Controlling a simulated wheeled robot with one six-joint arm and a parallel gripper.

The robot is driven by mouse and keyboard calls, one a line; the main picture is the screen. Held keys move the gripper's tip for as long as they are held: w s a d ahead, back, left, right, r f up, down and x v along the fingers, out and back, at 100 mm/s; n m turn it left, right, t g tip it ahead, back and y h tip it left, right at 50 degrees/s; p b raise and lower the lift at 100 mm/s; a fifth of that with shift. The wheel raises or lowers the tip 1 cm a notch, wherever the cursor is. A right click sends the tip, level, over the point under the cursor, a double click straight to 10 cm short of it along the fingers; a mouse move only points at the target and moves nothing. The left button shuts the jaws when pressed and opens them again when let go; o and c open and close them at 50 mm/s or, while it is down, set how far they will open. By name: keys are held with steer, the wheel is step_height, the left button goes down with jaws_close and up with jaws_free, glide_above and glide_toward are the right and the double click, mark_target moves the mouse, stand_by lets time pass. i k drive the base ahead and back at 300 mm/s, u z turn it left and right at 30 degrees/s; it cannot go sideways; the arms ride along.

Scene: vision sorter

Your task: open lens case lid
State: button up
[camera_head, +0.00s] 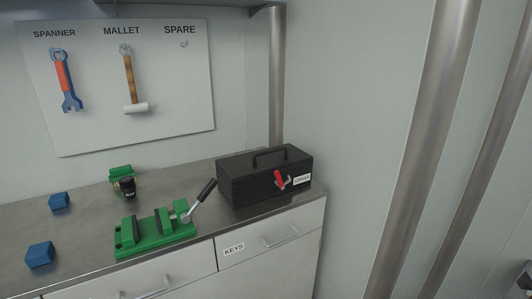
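The lens case is a black box (262,178) with a carry handle (270,155) on top. It stands at the right end of the grey counter. Its lid looks closed. A red latch (279,179) sits on its front face, beside a white label (302,180) that seems to read "LENSES". My gripper is not clearly in view; only a small dark piece shows at the lower right edge, and I cannot tell what it is.
A green vise (150,232) with a black-tipped lever (201,198) stands left of the case. Blue cubes (41,254) and a green item with a black cylinder (126,187) lie further left. A steel post (277,75) rises behind the case. A drawer below is labelled "KEYS" (234,249).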

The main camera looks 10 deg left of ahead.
mark_target(239, 170)
steer(key=k, duration=1.25)
steer(key=u, duration=0.6)
steer(key=i, duration=0.65)
steer(key=u, duration=0.6)
steer(key=i, duration=1.35)
steer(key=z, duration=1.1)
steer(key=i, duration=0.3)
steer(key=z, duration=0.15)
